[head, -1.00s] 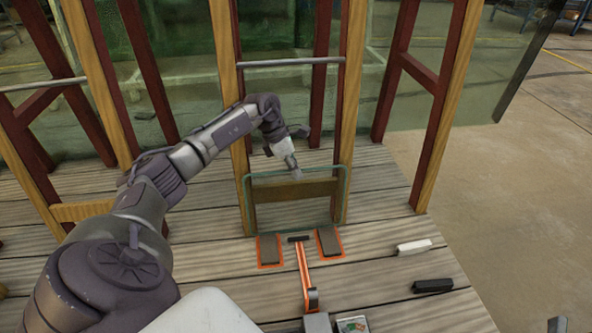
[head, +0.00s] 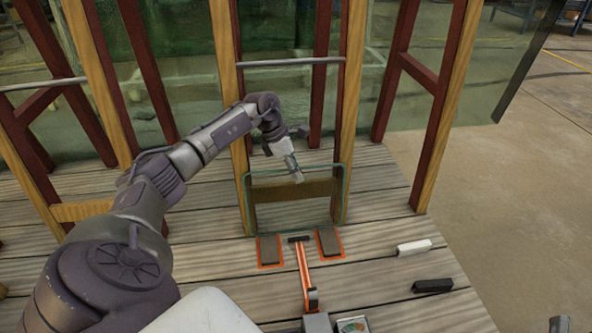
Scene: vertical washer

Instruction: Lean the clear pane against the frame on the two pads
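The clear pane (head: 290,215) has a greenish edge and stands nearly upright between the two wooden posts of the frame (head: 229,120). Its lower edge is just behind the two grey pads with orange borders, the left pad (head: 270,251) and the right pad (head: 329,242). I cannot tell whether it touches the pads or the frame. My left gripper (head: 296,177) reaches down to the pane's upper edge, near its middle. Its fingers are too small to show whether they are open or shut on the pane.
An orange tool with a black head (head: 306,272) lies between the pads and toward me. A white block (head: 414,247) and a black block (head: 433,286) lie on the planks to the right. A metal bar (head: 290,62) crosses the frame above the pane. Bare planks (head: 390,205) lie right of the pane.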

